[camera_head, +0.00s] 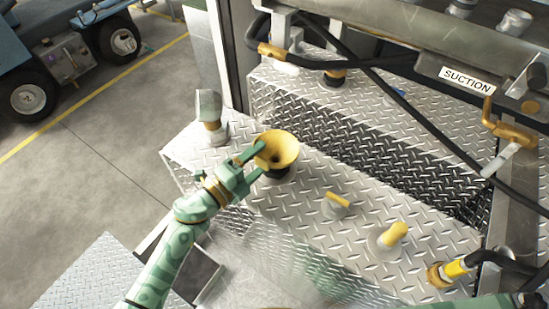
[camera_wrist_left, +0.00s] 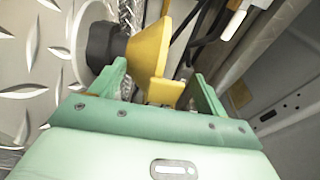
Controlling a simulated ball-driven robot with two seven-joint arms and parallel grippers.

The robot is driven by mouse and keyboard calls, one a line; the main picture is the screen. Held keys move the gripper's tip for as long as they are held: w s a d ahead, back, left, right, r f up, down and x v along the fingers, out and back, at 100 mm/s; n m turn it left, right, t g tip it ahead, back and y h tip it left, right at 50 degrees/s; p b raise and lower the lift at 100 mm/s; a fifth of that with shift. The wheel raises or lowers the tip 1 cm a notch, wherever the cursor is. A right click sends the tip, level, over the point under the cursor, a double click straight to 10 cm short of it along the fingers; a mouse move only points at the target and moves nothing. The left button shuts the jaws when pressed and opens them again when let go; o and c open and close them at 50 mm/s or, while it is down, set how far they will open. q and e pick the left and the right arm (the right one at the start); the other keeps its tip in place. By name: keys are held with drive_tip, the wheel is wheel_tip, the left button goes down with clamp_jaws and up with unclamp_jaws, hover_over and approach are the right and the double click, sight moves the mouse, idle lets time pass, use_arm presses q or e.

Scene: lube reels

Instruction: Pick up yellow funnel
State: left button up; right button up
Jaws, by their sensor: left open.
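The yellow funnel (camera_head: 279,148) sits mouth up on a dark round fitting on the diamond-plate step. My left gripper (camera_head: 258,161) is open at the funnel's near left side, with its fingers reaching toward the rim and the base. In the left wrist view the funnel (camera_wrist_left: 150,48) lies between the two green fingers of the left gripper (camera_wrist_left: 160,85), its wide rim turned toward the right finger. I cannot tell whether either finger touches it. My right gripper is not seen; only a bit of green arm shows at the bottom right.
A grey capped fitting (camera_head: 209,107) stands left of the funnel. A small yellow handle (camera_head: 338,201) and a yellow-topped fitting (camera_head: 394,234) stand to the right. Black hoses and a rail with a SUCTION label (camera_head: 467,80) run above the back step.

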use_arm(q)
drive_tip(key=shift+r, duration=0.1)
drive_tip(key=c, duration=1.1)
drive_tip(key=shift+c, duration=0.3)
